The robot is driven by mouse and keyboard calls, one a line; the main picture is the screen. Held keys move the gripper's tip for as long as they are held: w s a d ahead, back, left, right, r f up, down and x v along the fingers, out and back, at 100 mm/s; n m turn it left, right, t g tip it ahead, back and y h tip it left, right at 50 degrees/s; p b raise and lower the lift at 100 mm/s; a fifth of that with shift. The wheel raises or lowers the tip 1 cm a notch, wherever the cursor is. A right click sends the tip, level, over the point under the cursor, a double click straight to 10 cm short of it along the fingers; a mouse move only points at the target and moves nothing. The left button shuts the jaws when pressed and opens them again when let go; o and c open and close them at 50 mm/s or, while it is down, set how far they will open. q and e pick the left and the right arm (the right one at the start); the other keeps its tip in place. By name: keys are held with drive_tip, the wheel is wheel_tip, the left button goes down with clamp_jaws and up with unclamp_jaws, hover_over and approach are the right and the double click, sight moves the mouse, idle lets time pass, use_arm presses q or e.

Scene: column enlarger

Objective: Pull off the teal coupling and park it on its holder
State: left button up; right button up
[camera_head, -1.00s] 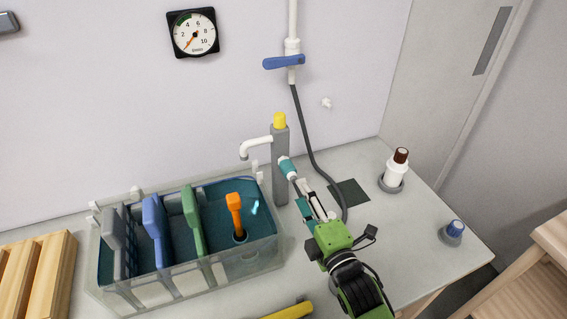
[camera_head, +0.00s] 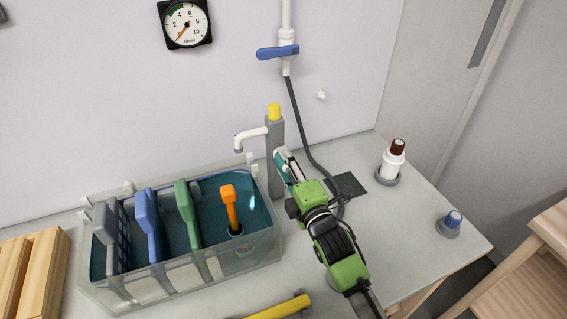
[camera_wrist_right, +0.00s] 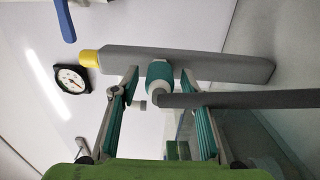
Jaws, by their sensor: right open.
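The teal coupling (camera_wrist_right: 160,72) sits on the side of the grey post (camera_head: 275,135), which has a yellow cap (camera_head: 274,111). The dark hose (camera_wrist_right: 240,99) runs to the coupling. My right gripper (camera_wrist_right: 159,76) is open, with one finger on each side of the coupling; whether the pads touch it I cannot tell. In the head view my right gripper (camera_head: 285,160) is at the post and hides most of the coupling. A small white peg (camera_head: 321,95) is on the wall; I cannot tell if it is the holder. My left gripper is not in view.
A clear tank (camera_head: 180,280) with coloured paddles stands left of the post, under a white spout (camera_head: 248,134). A blue-handled valve (camera_head: 278,52) and gauge (camera_head: 186,24) are on the wall. A brown-capped bottle (camera_head: 393,160) and blue-capped item (camera_head: 450,223) stand right.

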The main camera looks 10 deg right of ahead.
drive_tip(key=shift+p, duration=0.45)
idle(0.7)
clamp_jaws()
idle(0.4)
